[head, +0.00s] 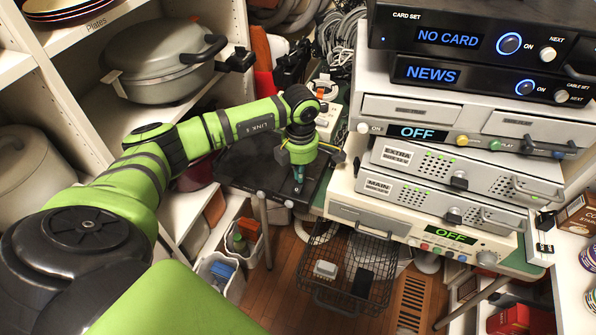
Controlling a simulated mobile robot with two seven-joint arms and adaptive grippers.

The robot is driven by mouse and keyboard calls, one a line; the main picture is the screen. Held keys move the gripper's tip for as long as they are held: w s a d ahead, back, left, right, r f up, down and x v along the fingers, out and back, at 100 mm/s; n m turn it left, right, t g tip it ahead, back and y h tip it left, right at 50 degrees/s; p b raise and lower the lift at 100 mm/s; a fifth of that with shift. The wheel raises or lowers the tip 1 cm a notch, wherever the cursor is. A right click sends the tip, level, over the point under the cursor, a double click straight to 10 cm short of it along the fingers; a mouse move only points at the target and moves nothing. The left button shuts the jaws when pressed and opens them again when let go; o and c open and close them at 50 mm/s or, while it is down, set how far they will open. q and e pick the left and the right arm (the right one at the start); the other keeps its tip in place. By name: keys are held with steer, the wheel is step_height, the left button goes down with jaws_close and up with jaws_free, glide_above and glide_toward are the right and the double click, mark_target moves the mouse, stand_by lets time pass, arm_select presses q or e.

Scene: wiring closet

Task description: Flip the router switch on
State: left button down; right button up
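Two stacked grey boxes with rows of green lights stand at the right of the head view. The upper box (418,164) reads EXTRA and the lower box (415,192) reads MAIN; the smaller lettering under each word is too small to read. Each has a dark switch-like knob at its front, the upper knob (459,181) and the lower knob (453,216). My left gripper (298,180) points down over a flat black box (248,166), left of the stack and apart from both knobs. Its finger opening cannot be made out. My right gripper is out of view.
Above the pair sits a unit with an OFF display (424,132); below is another OFF display (450,235). Black NEWS (432,75) and NO CARD (448,38) units top the stack. A wire basket (345,270) hangs below. Shelves with a pot (163,60) stand left.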

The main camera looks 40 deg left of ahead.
arm_select(q)
steer(key=shift+s+f+b, duration=0.1)
steer(key=shift+f+b, duration=0.6)
steer(key=shift+f, duration=0.2)
steer(key=shift+r, duration=0.2)
steer(key=shift+r+p, duration=0.6)
steer(key=shift+p, duration=0.05)
steer(key=shift+r+p, duration=1.75)
steer(key=shift+r, duration=1.05)
